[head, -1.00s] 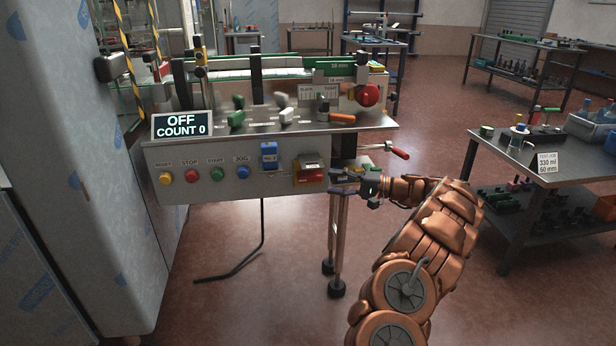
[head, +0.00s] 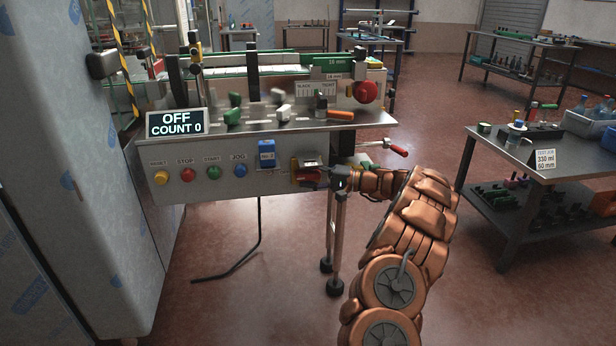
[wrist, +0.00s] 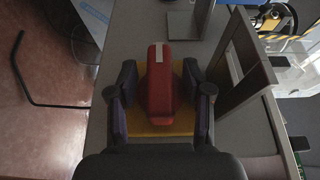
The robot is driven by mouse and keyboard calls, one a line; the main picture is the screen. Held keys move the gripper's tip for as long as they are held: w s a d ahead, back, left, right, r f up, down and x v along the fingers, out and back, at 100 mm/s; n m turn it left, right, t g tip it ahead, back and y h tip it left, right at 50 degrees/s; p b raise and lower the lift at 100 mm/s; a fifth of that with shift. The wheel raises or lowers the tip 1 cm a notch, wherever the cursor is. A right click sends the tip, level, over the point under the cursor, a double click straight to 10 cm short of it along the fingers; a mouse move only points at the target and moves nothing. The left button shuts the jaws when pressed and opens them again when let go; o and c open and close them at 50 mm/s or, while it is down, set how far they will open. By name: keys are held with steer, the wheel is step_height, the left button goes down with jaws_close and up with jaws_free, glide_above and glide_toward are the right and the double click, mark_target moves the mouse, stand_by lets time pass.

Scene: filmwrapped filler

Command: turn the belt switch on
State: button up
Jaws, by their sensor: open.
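The belt switch is a red handle (wrist: 160,80) with a white mark at one end, on a yellow plate (wrist: 160,127), in the wrist view. In the head view the red handle (head: 308,176) sits at the right end of the grey panel front, partly covered by my gripper. My gripper (wrist: 159,98) is open, with one dark finger on each side of the red handle. Gaps show between the fingers and the handle, and I cannot tell any contact. The display (head: 177,123) reads OFF, COUNT 0.
Reset, stop, start and jog buttons (head: 240,170) and a blue padlock-like block (head: 266,155) are left of the switch. A red-handled lever (head: 398,149) sticks out right, above my arm. A side table (head: 545,172) stands further right. Floor is clear between.

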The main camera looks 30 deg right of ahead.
jaws_close()
stand_by(0.4)
